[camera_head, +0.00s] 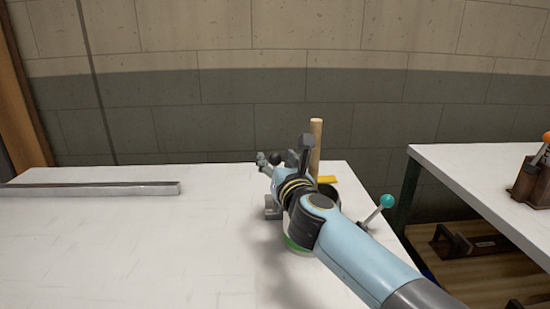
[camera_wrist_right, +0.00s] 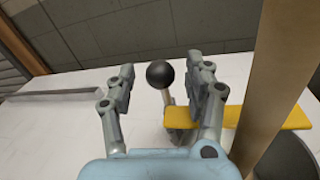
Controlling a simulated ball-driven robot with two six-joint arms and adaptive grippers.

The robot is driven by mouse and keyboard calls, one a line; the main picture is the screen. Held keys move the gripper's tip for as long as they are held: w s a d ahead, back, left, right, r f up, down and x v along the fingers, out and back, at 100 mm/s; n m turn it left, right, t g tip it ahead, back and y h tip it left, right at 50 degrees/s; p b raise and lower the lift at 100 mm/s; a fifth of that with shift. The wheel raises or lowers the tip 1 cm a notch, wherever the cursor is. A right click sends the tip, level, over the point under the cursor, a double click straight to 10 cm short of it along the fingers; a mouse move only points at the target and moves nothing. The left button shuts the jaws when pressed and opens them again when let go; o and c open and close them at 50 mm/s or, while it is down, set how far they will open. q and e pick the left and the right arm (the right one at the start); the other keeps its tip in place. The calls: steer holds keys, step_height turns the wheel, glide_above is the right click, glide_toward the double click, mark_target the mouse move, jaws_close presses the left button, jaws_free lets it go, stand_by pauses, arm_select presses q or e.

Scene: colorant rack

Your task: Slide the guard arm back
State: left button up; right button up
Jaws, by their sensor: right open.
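The guard arm looks to be the flat yellow bar (camera_wrist_right: 240,117), with a black ball knob (camera_wrist_right: 160,74) on a short pale stem at its left end. In the head view only a small yellow part (camera_head: 327,179) shows behind my right arm. My right gripper (camera_wrist_right: 163,82) is open, its two fingers left and right of the knob in the wrist view. I see gaps on both sides of the knob and no grip on it. In the head view the right gripper (camera_head: 276,159) is over the table's far side. My left gripper is out of view.
A wooden post (camera_head: 316,146) stands close to the right gripper and fills the wrist view's right side. A teal-knobbed lever (camera_head: 387,201) is right of my forearm. A grey bar (camera_head: 90,189) lies on the white table (camera_head: 120,245), clear at left. Another table (camera_head: 480,180) stands right.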

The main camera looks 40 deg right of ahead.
steer(key=shift+x, duration=0.85)
jaws_close()
steer(key=shift+f, duration=0.1)
